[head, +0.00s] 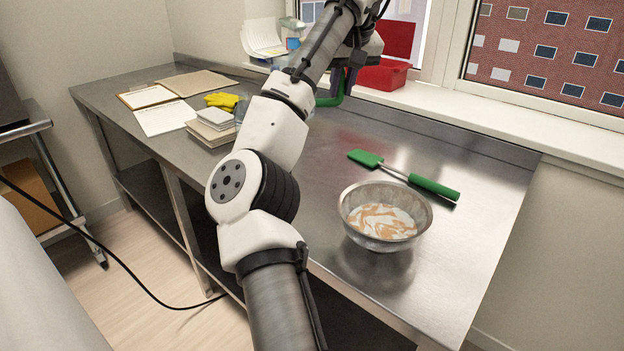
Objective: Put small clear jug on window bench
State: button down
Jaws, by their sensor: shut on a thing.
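The window bench (440,140) is a steel worktop under the window. My gripper (342,84) is over its back part, near the window sill, with its fingers pointing down. It is shut on a curved green handle (337,97), which appears to belong to the small clear jug. The jug's body is mostly hidden behind my arm, so I cannot tell whether its base touches the bench.
A metal bowl (352,222) with a white and orange mix and a green spatula (433,187) occupy the bench front right. Books (212,130), papers (165,117) and yellow gloves (222,100) lie left. A red box (383,76) stands on the sill.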

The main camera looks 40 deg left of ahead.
notch_tip(320, 180, down, 20)
jog(key=shift+s+r, duration=0.1)
jog(key=shift+r, duration=0.15)
jog(key=shift+f, duration=0.1)
jog(key=c, duration=1.4)
grip_release()
jog(key=shift+c, duration=0.2)
jog(key=shift+o, duration=0.4)
